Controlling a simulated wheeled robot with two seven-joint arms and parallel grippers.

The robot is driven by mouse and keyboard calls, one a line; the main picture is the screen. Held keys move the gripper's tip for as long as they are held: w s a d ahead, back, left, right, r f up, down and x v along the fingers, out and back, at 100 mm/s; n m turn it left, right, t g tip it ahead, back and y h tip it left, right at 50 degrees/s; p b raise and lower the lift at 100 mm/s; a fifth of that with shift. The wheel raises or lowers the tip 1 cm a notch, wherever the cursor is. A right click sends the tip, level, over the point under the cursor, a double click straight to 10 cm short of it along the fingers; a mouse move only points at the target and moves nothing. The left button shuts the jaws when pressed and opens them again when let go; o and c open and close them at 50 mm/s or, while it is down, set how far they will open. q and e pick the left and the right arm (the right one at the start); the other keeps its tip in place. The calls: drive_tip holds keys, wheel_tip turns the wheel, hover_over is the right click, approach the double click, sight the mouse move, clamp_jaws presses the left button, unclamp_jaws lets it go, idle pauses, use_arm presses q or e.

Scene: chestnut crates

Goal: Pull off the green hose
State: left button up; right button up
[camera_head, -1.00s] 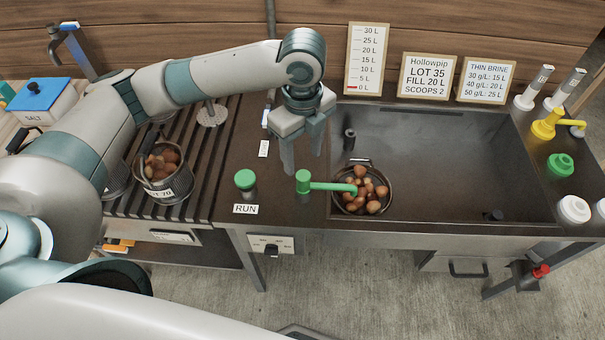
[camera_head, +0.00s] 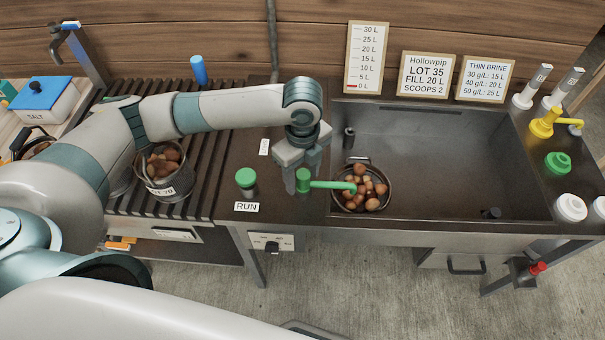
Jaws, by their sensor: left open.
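The green hose (camera_head: 330,185) has an upright green cap-like end at the left, on the counter by the sink's left edge. Its thin arm reaches right over a round basket of chestnuts (camera_head: 361,192). My left gripper (camera_head: 302,180) points down just behind the hose's upright end, with its fingers low and close to it. It is open; whether the fingers touch the hose or stand around it I cannot tell, as the hose end partly hides them. My right gripper is not in view.
The empty part of the sink (camera_head: 450,165) lies to the right. A green RUN knob (camera_head: 246,178) stands left of the hose. A pot of chestnuts (camera_head: 162,172) sits on the slatted rack (camera_head: 205,175). Yellow, green and white fittings (camera_head: 558,162) line the right edge.

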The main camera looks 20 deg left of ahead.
use_arm(q)
clamp_jaws()
drive_tip(key=shift+r+p, duration=0.65)
drive_tip(key=shift+p, duration=0.3)
idle(0.6)
drive_tip(key=c, duration=1.1)
unclamp_jaws()
clamp_jaws()
drive_tip(key=shift+r+p, duration=1.85)
drive_tip(key=shift+p, duration=0.5)
drive_tip(key=shift+f, duration=0.1)
